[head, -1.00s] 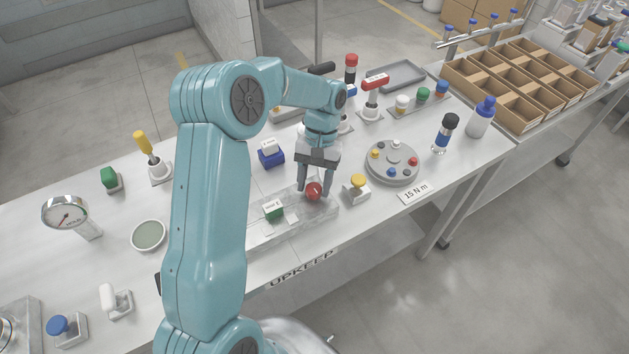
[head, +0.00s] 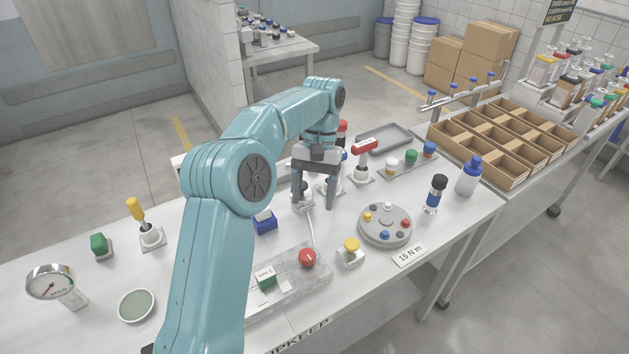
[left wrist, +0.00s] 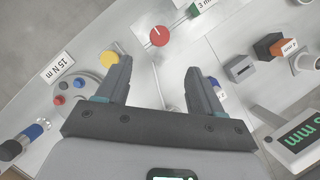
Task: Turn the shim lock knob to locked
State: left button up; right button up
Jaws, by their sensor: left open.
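The red round knob (head: 307,257) sits at the right end of a grey block (head: 318,275). It also shows in the left wrist view (left wrist: 159,36), with a short white mark on its face. I cannot read a locked or unlocked label. A green labelled piece (head: 265,279) sits on the same block, left of the knob. My left gripper (head: 315,205) is open and empty, above the table behind the knob and clear of it. In the left wrist view the knob lies beyond the open fingertips (left wrist: 157,68). My right gripper is not in view.
A yellow-topped knob (head: 351,250) stands right of the block, near a round grey dial plate (head: 386,226). A blue block (head: 264,222) is behind the block. A red-handled tool (head: 364,148) stands farther back. Bare table lies left of the blue block.

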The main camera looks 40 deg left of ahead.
pick_arm(q)
jog(key=shift+v, duration=1.35)
jog(key=shift+s+d, duration=0.1)
